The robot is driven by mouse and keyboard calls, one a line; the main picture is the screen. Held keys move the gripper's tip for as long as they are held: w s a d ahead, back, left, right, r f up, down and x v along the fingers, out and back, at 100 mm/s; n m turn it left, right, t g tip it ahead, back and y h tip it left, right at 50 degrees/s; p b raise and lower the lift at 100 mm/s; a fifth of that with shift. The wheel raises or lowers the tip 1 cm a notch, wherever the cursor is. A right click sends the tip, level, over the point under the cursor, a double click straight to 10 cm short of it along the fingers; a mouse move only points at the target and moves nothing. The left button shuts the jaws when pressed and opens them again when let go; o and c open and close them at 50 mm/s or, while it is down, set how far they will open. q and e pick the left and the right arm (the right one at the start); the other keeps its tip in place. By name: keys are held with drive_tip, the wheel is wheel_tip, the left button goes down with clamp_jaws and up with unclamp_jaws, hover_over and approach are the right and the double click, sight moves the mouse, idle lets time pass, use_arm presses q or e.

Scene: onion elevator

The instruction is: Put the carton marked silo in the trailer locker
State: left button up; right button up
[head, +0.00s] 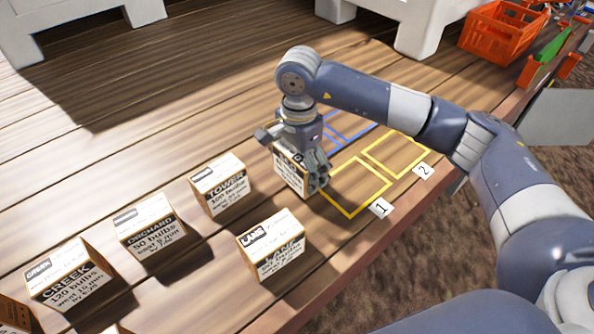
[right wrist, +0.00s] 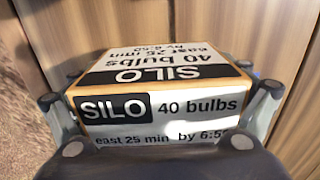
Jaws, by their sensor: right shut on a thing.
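The carton marked silo (right wrist: 160,108) fills the middle of the right wrist view, its label reading "SILO 40 bulbs". In the head view the same carton (head: 288,172) is mostly hidden behind my right gripper (head: 297,178). My right gripper is shut on it, one finger at each side. It is just left of the yellow square marked 1; I cannot tell whether it touches the wooden deck. No trailer locker can be made out. My left gripper is not in view.
Cartons tower (head: 222,187), lane (head: 272,246), orchard (head: 150,230) and creek (head: 69,276) stand on the deck (head: 130,145) to the left. Yellow squares 1 (head: 355,187) and 2 (head: 396,154) look empty. An orange crate (head: 500,32) is at the back right, near the deck's edge.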

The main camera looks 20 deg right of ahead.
drive_tip(key=shift+f, duration=1.35)
drive_tip(key=o, duration=1.2)
drive_tip(key=shift+c, duration=0.2)
